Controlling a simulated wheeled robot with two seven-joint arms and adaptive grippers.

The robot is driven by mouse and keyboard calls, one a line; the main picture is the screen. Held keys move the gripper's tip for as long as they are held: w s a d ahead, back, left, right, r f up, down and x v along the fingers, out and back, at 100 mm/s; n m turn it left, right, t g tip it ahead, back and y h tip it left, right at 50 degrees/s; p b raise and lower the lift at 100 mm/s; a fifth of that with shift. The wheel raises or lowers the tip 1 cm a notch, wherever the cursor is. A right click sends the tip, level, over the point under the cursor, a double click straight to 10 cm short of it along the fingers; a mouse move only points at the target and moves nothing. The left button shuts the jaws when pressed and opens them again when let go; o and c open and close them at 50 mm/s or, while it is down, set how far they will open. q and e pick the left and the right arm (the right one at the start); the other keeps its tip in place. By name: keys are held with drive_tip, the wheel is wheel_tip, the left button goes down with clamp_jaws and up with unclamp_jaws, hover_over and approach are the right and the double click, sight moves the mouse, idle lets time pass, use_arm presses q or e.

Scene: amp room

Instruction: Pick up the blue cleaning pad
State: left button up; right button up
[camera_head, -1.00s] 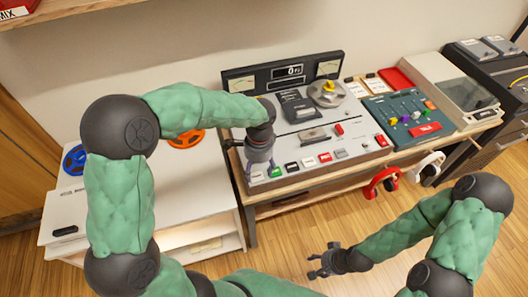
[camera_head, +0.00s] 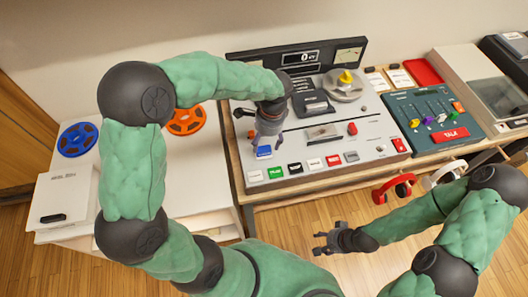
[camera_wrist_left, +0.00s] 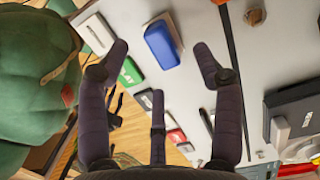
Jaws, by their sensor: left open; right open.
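The blue cleaning pad (camera_head: 264,152) is a small blue block lying at the front left of the sloped grey tape machine panel (camera_head: 310,135). It also shows in the left wrist view (camera_wrist_left: 162,45), at the top, between and beyond my fingertips. My left gripper (camera_head: 264,138) is over the panel just above and behind the pad, fingers pointing down. In the left wrist view its fingers are spread and nothing is between them in grip. My right gripper (camera_head: 328,241) is open and empty, low in front of the bench over the floor.
A row of coloured buttons (camera_head: 295,168) runs along the panel's front edge beside the pad. A red knob (camera_head: 352,129) and a reel with a yellow top (camera_head: 345,80) stand to the right. Red headphones (camera_head: 394,188) hang at the bench front. A white cabinet (camera_head: 165,175) is at left.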

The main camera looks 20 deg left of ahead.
sight(264, 150)
use_arm(q)
drive_tip(key=shift+s+f+b, duration=0.15)
drive_tip(key=shift+f+b, duration=0.55)
drive_tip(key=shift+f, duration=0.65)
drive_tip(key=shift+s+f+b, duration=0.15)
drive_tip(key=shift+f+b, duration=0.55)
drive_tip(key=shift+f, duration=0.65)
drive_tip(key=shift+c, duration=0.3)
drive_tip(key=c, duration=1.2)
